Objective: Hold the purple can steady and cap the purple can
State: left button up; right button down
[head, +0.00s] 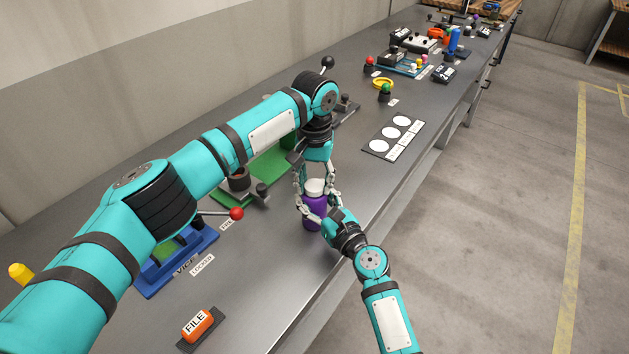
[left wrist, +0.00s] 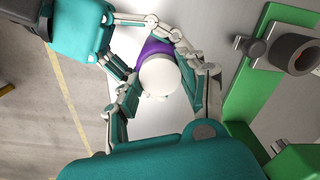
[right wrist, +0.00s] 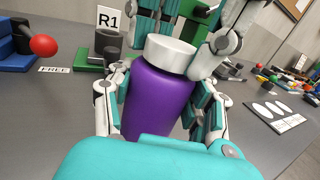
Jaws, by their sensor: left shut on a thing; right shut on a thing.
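The purple can (head: 314,211) stands upright near the front edge of the workbench. It fills the middle of the right wrist view (right wrist: 157,100). The white cap (right wrist: 170,53) sits at the top of the can, apparently level; how firmly it is seated I cannot tell. My left gripper (head: 315,187) reaches down from above and is shut on the cap, whose top shows in the left wrist view (left wrist: 160,76). My right gripper (head: 322,218) comes in from the front and is shut around the can's body. The fingers hide parts of both.
A green fixture (head: 272,166) labelled R1 stands behind the can. A blue fixture (head: 178,262) with a red-knobbed lever (head: 236,213) and the orange FILE block (head: 197,324) lie left. A panel with white circles (head: 393,137) is to the right; bench between is clear.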

pick_arm(q)
jog(key=m, duration=0.5)
jog(key=shift+c, duration=0.4)
jog(key=o, duration=1.4)
jog(key=shift+a, duration=0.1)
notch_tip(320, 180, up, 12)
pick_arm(e)
jog(key=shift+c, duration=2.2)
grip_release()
